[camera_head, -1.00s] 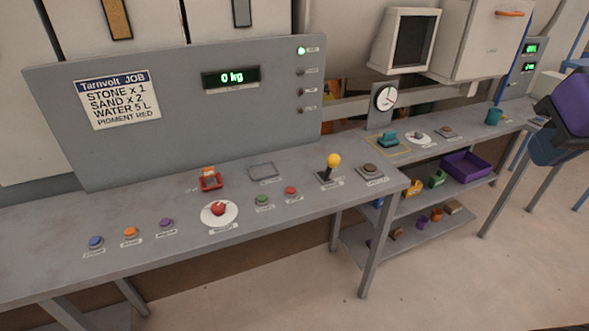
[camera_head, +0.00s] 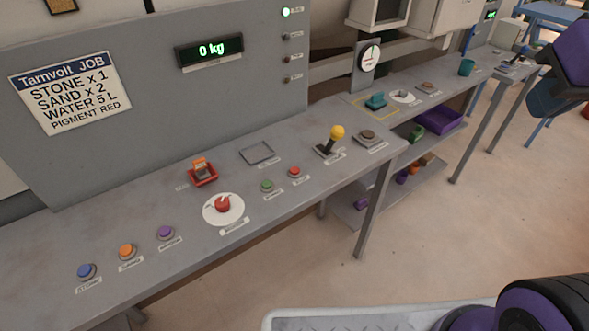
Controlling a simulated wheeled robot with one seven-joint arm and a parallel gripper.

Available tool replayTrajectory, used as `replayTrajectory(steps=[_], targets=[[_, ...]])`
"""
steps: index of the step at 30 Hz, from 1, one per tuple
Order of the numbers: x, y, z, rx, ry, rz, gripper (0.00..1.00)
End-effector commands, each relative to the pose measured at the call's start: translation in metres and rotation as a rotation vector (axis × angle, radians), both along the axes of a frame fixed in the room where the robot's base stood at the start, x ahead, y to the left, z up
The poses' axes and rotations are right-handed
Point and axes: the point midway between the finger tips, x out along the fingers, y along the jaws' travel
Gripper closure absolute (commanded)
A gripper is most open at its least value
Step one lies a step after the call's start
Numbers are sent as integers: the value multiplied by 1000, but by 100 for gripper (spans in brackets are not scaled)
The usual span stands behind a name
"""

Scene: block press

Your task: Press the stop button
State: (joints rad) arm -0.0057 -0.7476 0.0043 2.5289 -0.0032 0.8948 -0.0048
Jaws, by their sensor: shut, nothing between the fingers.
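A small red button (camera_head: 295,171) sits on the grey bench top, just right of a small green button (camera_head: 267,185). Each has a small label too blurred to read, so I cannot confirm by text which is the stop button. A larger red knob (camera_head: 223,204) stands on a round white plate to their left. My gripper's fingers do not show in this view. Only purple and dark parts of my arm show at the upper right and lower right, apart from the bench.
Blue (camera_head: 86,271), orange (camera_head: 127,250) and purple (camera_head: 165,232) buttons line the bench's near left. A red-framed switch (camera_head: 203,174), a yellow-topped lever (camera_head: 337,132) and a brown button (camera_head: 367,135) stand further back. The display panel (camera_head: 210,50) reads 0 kg. Floor is open in front.

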Motion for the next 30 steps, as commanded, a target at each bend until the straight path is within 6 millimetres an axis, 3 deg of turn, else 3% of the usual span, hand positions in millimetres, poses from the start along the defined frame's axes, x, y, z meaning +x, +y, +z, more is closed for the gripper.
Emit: replayTrajectory(steps=[5,14,23,30], targets=[[40,6,-3,-63,-14,88,100],[144,37,-27,-214,-80,361,100],[236,91,-79,-318,-162,662,100],[291,149,-140,-360,-243,912,100]])
